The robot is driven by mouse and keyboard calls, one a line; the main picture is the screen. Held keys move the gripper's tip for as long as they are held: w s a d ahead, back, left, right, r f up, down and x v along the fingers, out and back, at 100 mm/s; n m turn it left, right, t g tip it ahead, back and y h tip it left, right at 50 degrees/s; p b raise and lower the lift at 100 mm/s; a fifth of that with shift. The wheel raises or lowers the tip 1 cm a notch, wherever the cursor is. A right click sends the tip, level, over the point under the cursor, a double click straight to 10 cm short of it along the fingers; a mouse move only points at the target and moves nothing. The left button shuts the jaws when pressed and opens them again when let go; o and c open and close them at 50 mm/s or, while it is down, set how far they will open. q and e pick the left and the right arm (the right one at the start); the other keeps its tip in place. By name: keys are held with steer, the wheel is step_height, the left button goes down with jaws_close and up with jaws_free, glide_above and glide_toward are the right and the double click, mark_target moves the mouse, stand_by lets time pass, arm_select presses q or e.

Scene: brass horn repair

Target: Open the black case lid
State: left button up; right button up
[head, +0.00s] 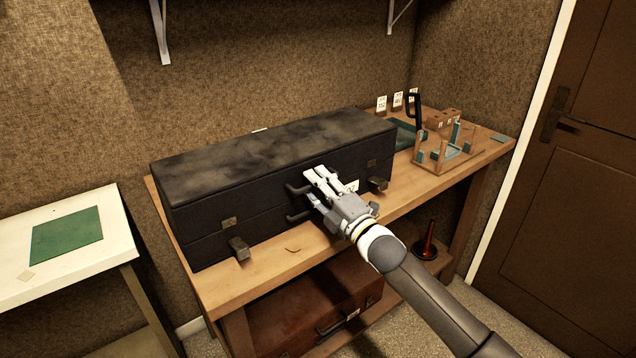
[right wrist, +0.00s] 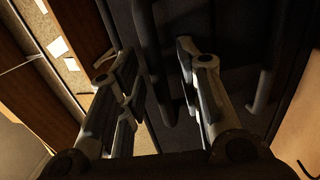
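The black case (head: 205,225) lies on the wooden bench with its lid (head: 275,140) closed. Two dark handles show on its front, an upper one (head: 297,189) and a lower one (head: 297,217), both partly covered by my right gripper. My right gripper (head: 321,176) is at the middle of the case front, its fingers pointing at the upper handle. In the right wrist view its fingers (right wrist: 152,66) are apart, and a dark handle bar (right wrist: 152,45) shows between them. I cannot tell whether they touch it. Dark latch blocks (head: 239,248) stick out at the front. My left gripper is out of view.
A white table (head: 60,276) with a green mat (head: 66,237) stands left. A brown case (head: 300,312) sits below.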

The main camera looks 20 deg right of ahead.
steer(key=shift+w, duration=0.1)
jaws_close()
stand_by(0.4)
